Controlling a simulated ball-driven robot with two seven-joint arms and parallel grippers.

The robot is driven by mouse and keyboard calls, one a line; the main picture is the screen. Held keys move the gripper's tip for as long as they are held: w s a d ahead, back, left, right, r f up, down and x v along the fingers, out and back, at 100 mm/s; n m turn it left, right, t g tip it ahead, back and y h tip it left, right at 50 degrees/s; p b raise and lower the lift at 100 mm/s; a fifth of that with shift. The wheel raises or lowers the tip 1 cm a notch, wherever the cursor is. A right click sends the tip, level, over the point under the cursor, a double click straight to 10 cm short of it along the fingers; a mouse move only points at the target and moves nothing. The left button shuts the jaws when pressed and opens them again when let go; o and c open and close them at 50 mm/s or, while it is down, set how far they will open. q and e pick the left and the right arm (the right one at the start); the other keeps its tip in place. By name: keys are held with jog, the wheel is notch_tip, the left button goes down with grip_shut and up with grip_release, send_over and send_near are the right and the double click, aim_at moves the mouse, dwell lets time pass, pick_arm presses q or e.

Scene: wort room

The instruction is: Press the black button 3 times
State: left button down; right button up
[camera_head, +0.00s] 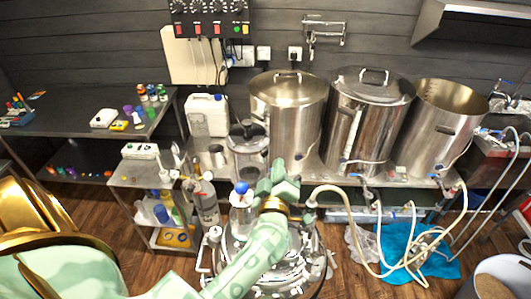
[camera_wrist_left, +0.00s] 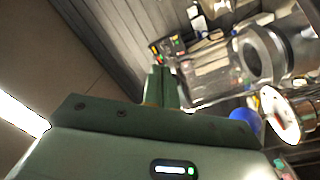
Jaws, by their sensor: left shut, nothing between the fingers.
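A black control panel (camera_head: 210,18) is fixed to the dark wall at the top of the head view. It carries round black knobs, red switches, and small green and yellow controls. I cannot tell which part is the black button. The panel also shows, tilted, in the left wrist view (camera_wrist_left: 166,48). My left gripper (camera_head: 280,172) is pale green, shut and empty. In the head view it appears in front of the steel pots, below the panel. In the left wrist view its closed fingers (camera_wrist_left: 161,84) point towards the panel, with no contact visible. My right gripper is not in view.
Large steel pots (camera_head: 288,112) line the back bench, with a white canister (camera_head: 207,115) to their left. A blue-topped bottle (camera_head: 241,200) stands close by my left gripper. Hoses (camera_head: 345,200) hang to the right. A dark table (camera_head: 75,122) with small items stands at left.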

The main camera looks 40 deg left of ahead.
pick_arm(q)
jog(key=d, duration=0.1)
jog(key=s+d, duration=0.1)
jog(key=d, duration=0.1)
jog(key=shift+f, duration=0.1)
dwell(1.0)
jog(key=shift+w, duration=0.1)
dwell(1.3)
